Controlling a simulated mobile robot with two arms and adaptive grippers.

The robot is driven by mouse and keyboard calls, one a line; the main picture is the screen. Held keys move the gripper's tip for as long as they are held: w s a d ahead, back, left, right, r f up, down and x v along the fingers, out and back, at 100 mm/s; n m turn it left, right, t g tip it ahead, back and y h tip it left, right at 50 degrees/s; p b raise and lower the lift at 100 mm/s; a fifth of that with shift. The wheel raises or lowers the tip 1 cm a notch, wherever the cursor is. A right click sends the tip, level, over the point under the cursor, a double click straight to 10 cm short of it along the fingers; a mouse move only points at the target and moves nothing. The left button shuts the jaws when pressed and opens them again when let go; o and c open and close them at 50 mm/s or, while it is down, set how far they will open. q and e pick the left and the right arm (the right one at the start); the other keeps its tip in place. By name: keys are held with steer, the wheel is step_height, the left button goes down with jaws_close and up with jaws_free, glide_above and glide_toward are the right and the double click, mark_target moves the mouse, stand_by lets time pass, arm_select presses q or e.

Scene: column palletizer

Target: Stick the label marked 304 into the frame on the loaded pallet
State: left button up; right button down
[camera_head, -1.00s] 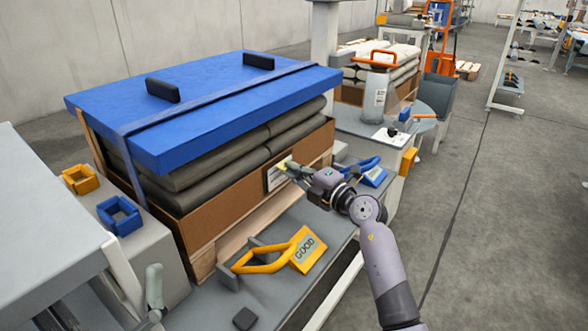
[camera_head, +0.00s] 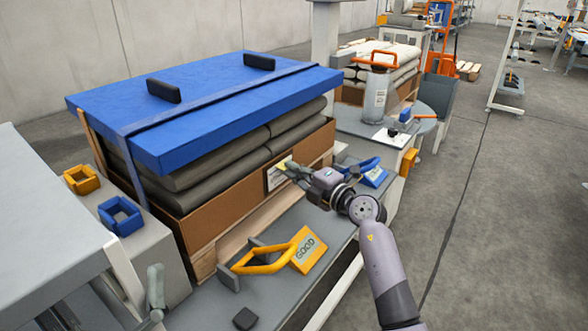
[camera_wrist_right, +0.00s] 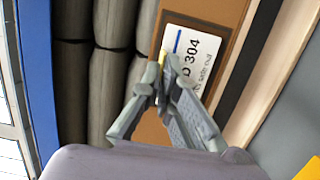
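The white label marked 304 (camera_wrist_right: 190,58), with a blue stripe, lies against the brown side of the loaded pallet in the right wrist view. It also shows in the head view (camera_head: 275,177), at the dark-edged frame (camera_head: 267,184) on the pallet's cardboard wall. My right gripper (camera_wrist_right: 164,78) has its fingertips together on a yellow tab at the label's edge. The fingers cover part of the label, so I cannot tell whether it is fully seated. The same gripper shows in the head view (camera_head: 288,168). My left gripper is not in view.
The pallet load has a blue lid (camera_head: 215,95) over grey sacks. A yellow GOOD holder (camera_head: 303,250) and a blue one (camera_head: 373,175) lie on the grey bench. Orange (camera_head: 82,180) and blue (camera_head: 120,213) square holders stand left.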

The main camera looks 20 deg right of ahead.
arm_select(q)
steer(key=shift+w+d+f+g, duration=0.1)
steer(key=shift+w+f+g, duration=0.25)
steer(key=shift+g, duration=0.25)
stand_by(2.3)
